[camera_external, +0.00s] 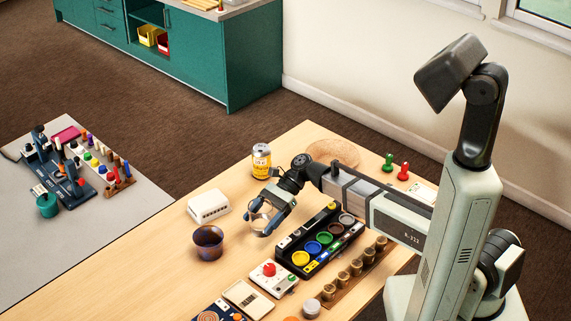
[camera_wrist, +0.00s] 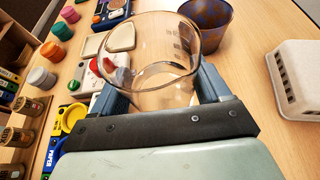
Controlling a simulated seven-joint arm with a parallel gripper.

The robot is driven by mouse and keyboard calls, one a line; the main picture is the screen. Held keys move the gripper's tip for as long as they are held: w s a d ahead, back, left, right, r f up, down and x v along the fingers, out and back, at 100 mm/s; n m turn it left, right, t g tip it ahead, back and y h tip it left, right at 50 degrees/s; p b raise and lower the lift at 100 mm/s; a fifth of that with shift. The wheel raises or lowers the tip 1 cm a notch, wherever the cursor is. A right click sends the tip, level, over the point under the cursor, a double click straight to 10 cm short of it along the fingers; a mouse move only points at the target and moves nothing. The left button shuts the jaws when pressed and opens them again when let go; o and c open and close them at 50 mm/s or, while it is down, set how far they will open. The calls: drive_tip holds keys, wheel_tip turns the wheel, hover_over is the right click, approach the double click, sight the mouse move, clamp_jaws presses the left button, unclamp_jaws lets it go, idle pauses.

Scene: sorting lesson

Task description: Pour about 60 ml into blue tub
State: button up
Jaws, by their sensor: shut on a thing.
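My gripper (camera_external: 266,212) is shut on a clear glass beaker (camera_wrist: 150,48), one finger on each side, above the table. In the external view the beaker (camera_external: 259,218) is partly hidden by the fingers. I cannot tell how much liquid is in it. A blue round tub (camera_external: 324,237) sits in a black sorting tray (camera_external: 284,251), in a row with yellow, green and other coloured tubs, right of my gripper. The yellow tub (camera_wrist: 73,118) shows in the wrist view; my gripper hides part of the tray there.
A speckled blue-brown cup (camera_external: 208,243) and a white vented box (camera_external: 208,207) stand left of my gripper. A yellow can (camera_external: 261,160) stands behind. A white box with a red button (camera_external: 273,277) and a rack of brown jars (camera_external: 357,268) flank the tray.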

drive_tip(key=s+a+n+g+h, duration=0.1)
drive_tip(key=s+a, duration=0.2)
drive_tip(key=s, duration=0.2)
drive_tip(key=s+a+n+g+h, duration=0.1)
drive_tip(key=s+a+n+h, duration=0.1)
drive_tip(key=s, duration=0.3)
drive_tip(key=s+a+f+n+g+h, duration=0.1)
drive_tip(key=s+a, duration=0.3)
drive_tip(key=s, duration=0.1)
drive_tip(key=shift+s+n+h, duration=0.25)
drive_tip(key=shift+n+h, duration=0.05)
drive_tip(key=shift+n, duration=0.1)
drive_tip(key=shift+s+a+f, duration=0.1)
drive_tip(key=shift+s+a, duration=0.15)
drive_tip(key=shift+s, duration=0.25)
drive_tip(key=shift+w, duration=0.1)
drive_tip(key=w+a+r+m+g+y, duration=0.1)
drive_tip(key=w+r+m+g+y, duration=0.1)
drive_tip(key=r+m+g, duration=0.5)
drive_tip(key=shift+w+a+r+g, duration=0.4)
drive_tip(key=shift+w+r+g, duration=0.35)
drive_tip(key=shift+w, duration=0.15)
drive_tip(key=shift+w+r+m+g+y, duration=0.1)
drive_tip(key=shift+r+m+g+y, duration=0.25)
drive_tip(key=shift+m+y, duration=0.5)
drive_tip(key=shift+r+m+g+y, duration=0.2)
drive_tip(key=shift+r+m+y, duration=0.35)
drive_tip(key=shift+m, duration=0.4)
